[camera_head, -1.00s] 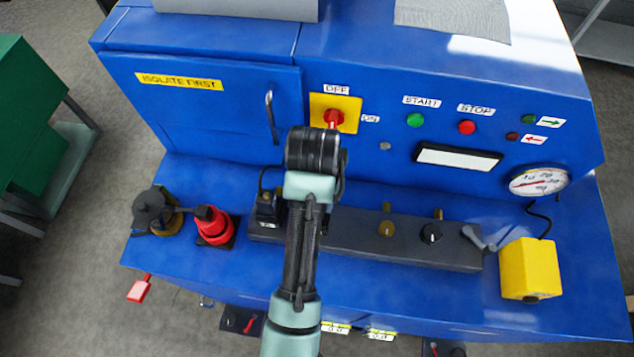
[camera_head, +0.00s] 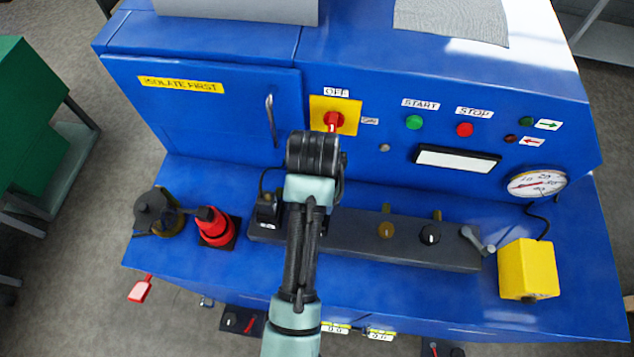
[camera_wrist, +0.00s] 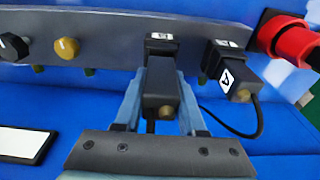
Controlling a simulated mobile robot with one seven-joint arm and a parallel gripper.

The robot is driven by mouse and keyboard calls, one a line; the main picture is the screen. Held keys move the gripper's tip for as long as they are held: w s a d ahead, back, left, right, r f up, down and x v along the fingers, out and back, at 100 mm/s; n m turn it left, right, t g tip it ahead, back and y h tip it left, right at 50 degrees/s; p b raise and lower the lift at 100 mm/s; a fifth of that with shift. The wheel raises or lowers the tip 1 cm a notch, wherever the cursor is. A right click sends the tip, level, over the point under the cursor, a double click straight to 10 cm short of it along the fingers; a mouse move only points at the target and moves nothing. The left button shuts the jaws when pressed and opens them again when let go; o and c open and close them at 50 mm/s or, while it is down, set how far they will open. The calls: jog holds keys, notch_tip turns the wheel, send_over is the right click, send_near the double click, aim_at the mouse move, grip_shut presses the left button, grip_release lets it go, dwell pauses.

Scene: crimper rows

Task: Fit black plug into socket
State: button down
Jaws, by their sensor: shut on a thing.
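My gripper (camera_wrist: 160,100) is shut on a black plug (camera_wrist: 160,82), with one pale blue finger on each side of it. The plug has a brass-coloured end and a dark cord. Its front end is at a black socket (camera_wrist: 162,42) with a white label, on the side of the dark grey rail (camera_wrist: 110,50). I cannot tell how deep the plug sits in it. In the head view my arm hides the gripper, the held plug and this socket. A second black plug, marked A (camera_wrist: 228,80), sits beside it and also shows in the head view (camera_head: 268,208).
A red connector (camera_head: 213,226) and a round black fitting (camera_head: 155,212) stand to the left on the blue bench (camera_head: 420,300). Knobs (camera_head: 386,230) stand on the rail to the right. A yellow box (camera_head: 528,269) is at the far right. A blue panel with switches rises behind.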

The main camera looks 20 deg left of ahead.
jog(key=shift+f+b, duration=0.3)
jog(key=shift+f, duration=0.5)
jog(key=shift+c, duration=2)
grip_release()
